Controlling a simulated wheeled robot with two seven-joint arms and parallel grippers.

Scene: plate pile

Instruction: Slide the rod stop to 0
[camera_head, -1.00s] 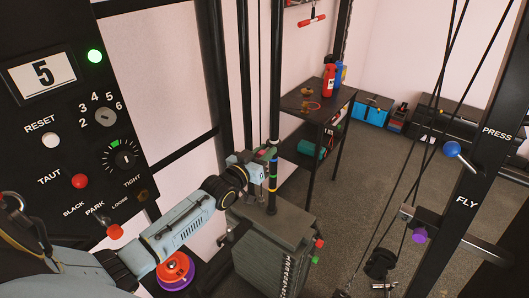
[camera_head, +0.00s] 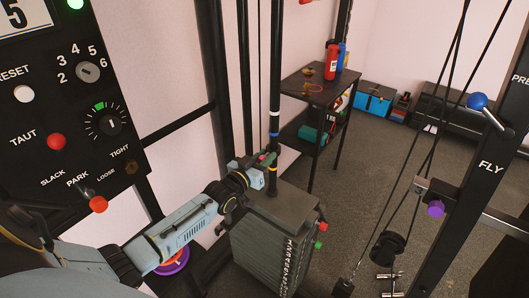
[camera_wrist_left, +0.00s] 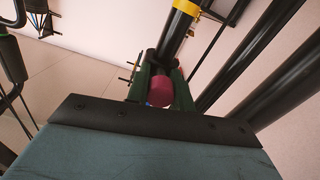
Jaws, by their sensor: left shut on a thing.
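An upright black rod (camera_head: 275,80) with white, blue and yellow bands stands over the dark grey weight stack (camera_head: 270,250). My left gripper (camera_head: 265,168) is at the rod's lower part, a little above the stack top. In the left wrist view, its green fingers (camera_wrist_left: 157,86) are shut on the rod stop, whose round red end (camera_wrist_left: 157,94) shows between them. A yellow band (camera_wrist_left: 187,7) circles the rod beyond the fingers. The stop's exact mark on the rod is hidden by the gripper. My right gripper is not in view.
A black control panel (camera_head: 75,150) with knobs and a red-tipped lever stands at the left. A black upright marked FLY (camera_head: 480,170) and slanting cables are at the right. A dark shelf (camera_head: 320,88) with bottles stands behind. Open floor lies between.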

